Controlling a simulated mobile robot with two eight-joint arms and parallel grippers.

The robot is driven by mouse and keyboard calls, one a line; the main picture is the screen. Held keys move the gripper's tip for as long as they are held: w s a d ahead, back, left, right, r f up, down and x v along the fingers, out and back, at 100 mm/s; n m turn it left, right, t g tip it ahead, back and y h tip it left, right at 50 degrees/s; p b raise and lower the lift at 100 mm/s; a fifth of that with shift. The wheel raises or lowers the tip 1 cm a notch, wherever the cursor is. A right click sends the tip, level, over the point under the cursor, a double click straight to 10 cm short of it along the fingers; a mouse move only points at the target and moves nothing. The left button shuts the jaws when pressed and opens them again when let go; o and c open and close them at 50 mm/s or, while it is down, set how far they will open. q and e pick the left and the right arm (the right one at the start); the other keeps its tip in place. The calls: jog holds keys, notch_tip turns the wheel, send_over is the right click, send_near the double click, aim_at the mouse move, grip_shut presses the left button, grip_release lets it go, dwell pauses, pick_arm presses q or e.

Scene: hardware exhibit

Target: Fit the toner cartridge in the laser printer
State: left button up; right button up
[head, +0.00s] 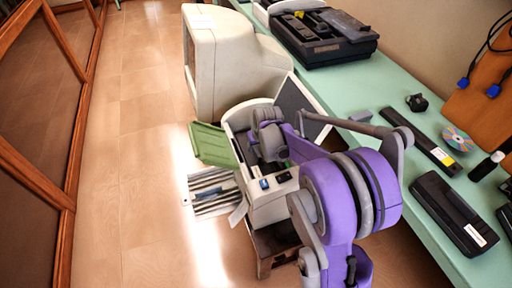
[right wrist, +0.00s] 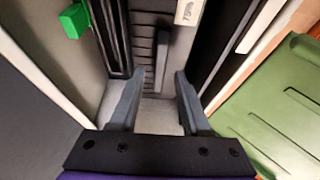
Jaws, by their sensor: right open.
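The laser printer (head: 272,205) is a beige box with its top open and a green flap (head: 212,145) hanging out on its left side. My right gripper (head: 272,150) is over its opening; its fingertips are hard to make out in the head view. In the right wrist view the gripper (right wrist: 157,85) is open, with nothing visible between its fingers. Beyond them is a dark ribbed part (right wrist: 148,45) with a raised bar and a white label; I cannot tell whether it is a cartridge or the bay. A black cartridge-like unit (head: 440,200) lies on the counter. My left gripper is out of view.
The pale green counter (head: 372,165) runs along the right. It bears a long black bar with a yellow label (head: 420,140), a disc (head: 457,139), a small bottle (head: 486,166) and a black machine (head: 318,35). A beige monitor (head: 225,65) stands behind the printer. The left floor is clear.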

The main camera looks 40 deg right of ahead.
jog(key=p+v, duration=0.1)
jog(key=v, duration=0.9)
jog(key=s+a+f+n, duration=0.1)
jog(key=s+a+f, duration=0.1)
jog(key=s+a, duration=0.8)
jog(key=s+a+f+n+y, duration=0.1)
jog(key=s+a+f+n, duration=0.1)
jog(key=s+a, duration=0.7)
jog(key=shift+s+a+n+t, duration=0.3)
jog(key=shift+s+a+t, duration=0.1)
jog(key=shift+a, duration=0.25)
jog(key=shift+f, duration=0.1)
